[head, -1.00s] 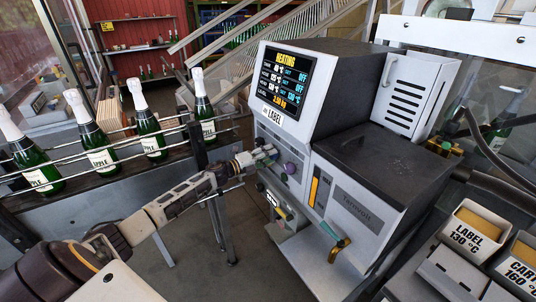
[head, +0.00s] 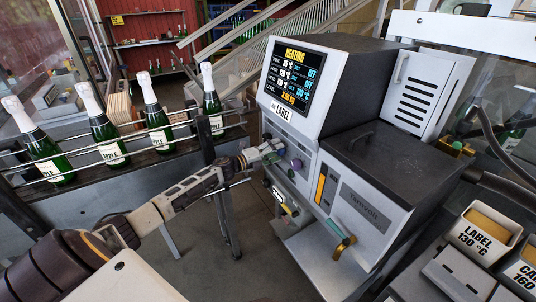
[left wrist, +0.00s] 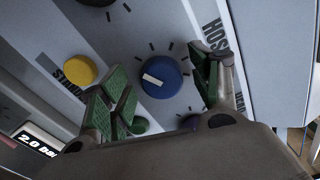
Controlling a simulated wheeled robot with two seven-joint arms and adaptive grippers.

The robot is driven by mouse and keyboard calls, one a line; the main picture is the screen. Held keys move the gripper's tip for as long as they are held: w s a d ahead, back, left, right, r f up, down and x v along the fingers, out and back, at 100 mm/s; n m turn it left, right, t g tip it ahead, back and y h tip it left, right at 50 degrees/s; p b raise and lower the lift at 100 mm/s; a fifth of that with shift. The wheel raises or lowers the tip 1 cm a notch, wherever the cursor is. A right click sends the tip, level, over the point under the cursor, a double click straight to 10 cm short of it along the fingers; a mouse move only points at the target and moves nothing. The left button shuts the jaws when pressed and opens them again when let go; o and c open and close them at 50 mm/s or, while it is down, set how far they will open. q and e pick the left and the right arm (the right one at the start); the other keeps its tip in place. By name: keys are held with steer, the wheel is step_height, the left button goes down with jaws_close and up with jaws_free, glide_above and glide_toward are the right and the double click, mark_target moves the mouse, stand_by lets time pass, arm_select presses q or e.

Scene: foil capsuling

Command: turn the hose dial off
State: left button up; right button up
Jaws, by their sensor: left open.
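The hose dial, a round blue knob (left wrist: 165,77) with a white pointer bar, sits on the grey machine panel beside the HOSE lettering (left wrist: 214,34) in the left wrist view. Its pointer lies aslant, towards the upper left. My left gripper (left wrist: 157,66) is open, with one green-padded finger on each side of the dial; I cannot tell whether the pads touch it. In the head view my left gripper (head: 272,150) is at the front panel of the melter (head: 362,205) and hides the dial. My right gripper does not show.
A yellow button (left wrist: 80,69) lies left of the dial, and a purple knob (head: 297,164) sits close to the gripper. A screen (head: 291,77) is above. Bottles (head: 104,140) stand on a railed conveyor at left. Label bins (head: 485,232) are at right.

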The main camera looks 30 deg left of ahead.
arm_select(q)
steer(key=shift+s+a, duration=0.1)
steer(key=shift+s, duration=0.05)
steer(key=v, duration=1.1)
steer(key=shift+s, duration=0.25)
stand_by(0.8)
steer(key=shift+a, duration=0.15)
stand_by(0.4)
